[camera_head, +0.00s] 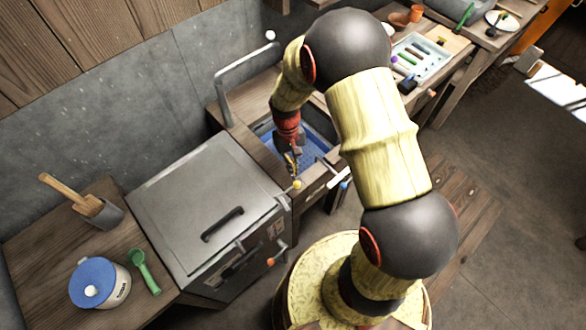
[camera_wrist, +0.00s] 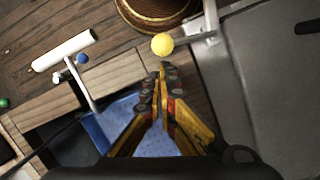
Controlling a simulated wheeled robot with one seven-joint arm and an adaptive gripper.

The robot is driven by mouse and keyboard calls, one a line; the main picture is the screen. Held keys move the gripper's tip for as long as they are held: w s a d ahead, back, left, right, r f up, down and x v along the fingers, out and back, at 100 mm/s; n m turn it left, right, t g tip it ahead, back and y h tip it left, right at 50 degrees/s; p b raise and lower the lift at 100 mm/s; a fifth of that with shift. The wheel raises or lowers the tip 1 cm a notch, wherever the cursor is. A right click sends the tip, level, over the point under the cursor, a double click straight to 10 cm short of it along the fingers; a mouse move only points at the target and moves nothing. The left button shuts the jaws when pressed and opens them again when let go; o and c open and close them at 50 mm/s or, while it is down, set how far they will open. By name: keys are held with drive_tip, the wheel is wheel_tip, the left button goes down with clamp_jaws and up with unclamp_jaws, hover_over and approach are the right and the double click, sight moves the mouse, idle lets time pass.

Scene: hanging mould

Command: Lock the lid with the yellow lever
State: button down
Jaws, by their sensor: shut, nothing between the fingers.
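The lid (camera_head: 195,195) is the flat grey top of a metal box and looks shut, with a black handle (camera_head: 222,224) on it. The yellow lever (camera_head: 297,185) ends in a yellow ball at the box's right front corner. In the wrist view the yellow ball (camera_wrist: 162,44) sits on a thin metal rod running right to the grey lid (camera_wrist: 275,85). My gripper (camera_head: 291,165) is over the sink edge, just behind the ball in the head view. In the wrist view my gripper (camera_wrist: 162,72) is shut and empty, its tips pointing toward the ball, with no clear contact.
A blue-lined sink (camera_head: 318,138) lies beside the box, with a bent metal pipe (camera_head: 222,92) behind it. A white-handled bar (camera_wrist: 64,50) stands at the sink's front. An orange knob (camera_head: 270,261) is on the box front. A blue-lidded jar (camera_head: 98,283) and green scoop (camera_head: 145,271) stand left.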

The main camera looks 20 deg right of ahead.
drive_tip(key=shift+s+d, duration=0.1)
drive_tip(key=shift+s+d+m, duration=0.1)
drive_tip(key=shift+s+m, duration=0.1)
drive_tip(key=shift+m, duration=0.2)
drive_tip(key=shift+s+d+m+p, duration=0.15)
drive_tip(key=shift+s+m+p, duration=0.05)
drive_tip(key=shift+m+p, duration=0.2)
drive_tip(key=shift+s+d+r+m+y+p, duration=0.1)
drive_tip(key=shift+s+d+m+y+p, duration=0.2)
drive_tip(key=shift+s+m, duration=0.3)
drive_tip(key=shift+s+d+m+y+p, duration=0.2)
drive_tip(key=shift+s+m+p, duration=0.25)
drive_tip(key=shift+m, duration=0.25)
drive_tip(key=s+a+m+t+y+p, duration=0.1)
drive_tip(key=s+a+m+t+p, duration=0.1)
drive_tip(key=s+m, duration=0.7)
drive_tip(key=shift+s+a+m+y, duration=0.2)
drive_tip(key=shift+a+m+y, duration=0.15)
drive_tip(key=shift+m, duration=0.65)
